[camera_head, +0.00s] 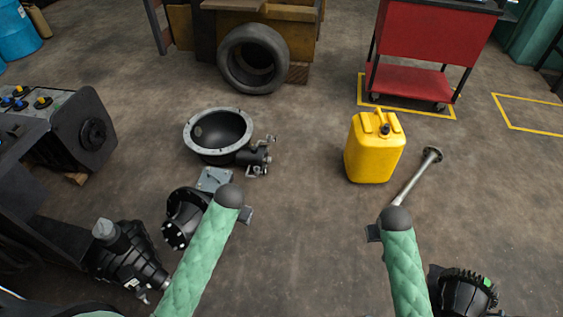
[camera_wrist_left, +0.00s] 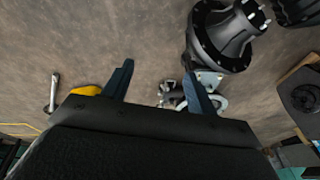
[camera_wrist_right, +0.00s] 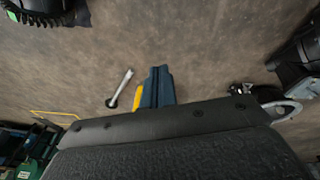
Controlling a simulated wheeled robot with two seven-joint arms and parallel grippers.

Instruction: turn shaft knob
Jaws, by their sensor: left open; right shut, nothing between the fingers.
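A round black knob (camera_head: 95,132) sits on the side panel of the dark machine at the left in the head view. A pale metal shaft (camera_head: 418,176) with a flanged end lies on the floor at the right. I cannot tell for certain which part is the shaft knob. My left gripper (camera_head: 247,214) is open and empty above the floor, near a black housing; its spread fingers show in the left wrist view (camera_wrist_left: 157,82). My right gripper (camera_head: 374,232) is shut and empty near the shaft's lower end; its closed fingers show in the right wrist view (camera_wrist_right: 157,85). Neither touches the knob.
A grey-rimmed bowl housing (camera_head: 190,135), a black flanged part (camera_head: 180,215) and a gearbox (camera_head: 125,258) lie at the left. A yellow canister (camera_head: 373,155) stands right of centre. A tire (camera_head: 233,80) and a red cart (camera_head: 430,40) stand behind. The middle floor is clear.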

